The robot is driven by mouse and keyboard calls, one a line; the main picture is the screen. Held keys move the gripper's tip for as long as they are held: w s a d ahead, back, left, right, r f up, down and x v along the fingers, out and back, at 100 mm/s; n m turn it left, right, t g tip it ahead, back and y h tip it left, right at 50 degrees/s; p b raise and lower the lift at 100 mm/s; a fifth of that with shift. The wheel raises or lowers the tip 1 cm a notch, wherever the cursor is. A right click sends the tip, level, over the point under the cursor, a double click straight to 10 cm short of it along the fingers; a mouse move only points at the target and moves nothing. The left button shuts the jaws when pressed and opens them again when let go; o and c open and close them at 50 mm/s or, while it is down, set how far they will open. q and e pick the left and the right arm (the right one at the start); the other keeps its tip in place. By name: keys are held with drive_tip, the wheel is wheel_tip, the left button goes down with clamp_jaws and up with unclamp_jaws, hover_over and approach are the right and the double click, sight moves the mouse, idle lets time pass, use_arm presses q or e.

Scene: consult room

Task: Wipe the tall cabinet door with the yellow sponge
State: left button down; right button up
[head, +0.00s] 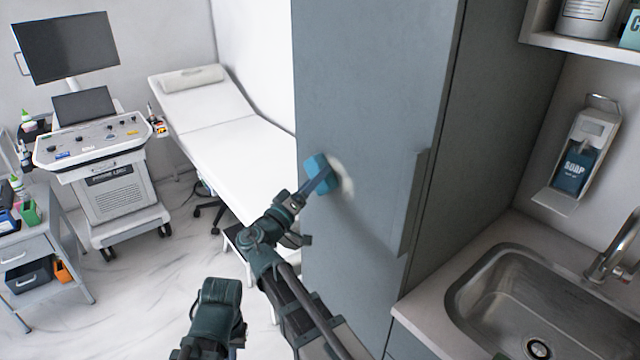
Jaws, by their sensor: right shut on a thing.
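The tall cabinet door (375,90) is a grey-blue upright panel in the middle of the head view, with a long vertical handle (413,205) near its right edge. My right gripper (321,182) is shut on a small blue block (317,169) that looks like a sponge. The block is at the door's surface, left of the handle; firm contact is hard to tell. A whitish smudge (345,178) shows on the door just right of the block. No yellow sponge shows. My left gripper is not in view.
A sink (475,300) and counter (417,312) stand right of the cabinet, under a soap dispenser (578,165). A white exam bed (215,135) is behind on the left. An ultrasound cart (115,195) and a grey drawer trolley (35,245) stand farther left.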

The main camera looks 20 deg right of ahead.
sight(307, 163)
drive_tip(key=shift+w, duration=0.3)
drive_tip(key=w, duration=0.1)
drive_tip(key=w+a, duration=0.1)
drive_tip(key=w, duration=0.1)
drive_tip(key=shift+w+a, duration=0.2)
drive_tip(key=shift+a, duration=0.05)
wheel_tip(307, 163, up, 3)
drive_tip(key=p, duration=0.3)
drive_tip(key=shift+d, duration=0.1)
drive_tip(key=shift+f, duration=0.1)
drive_tip(key=shift+s, duration=0.15)
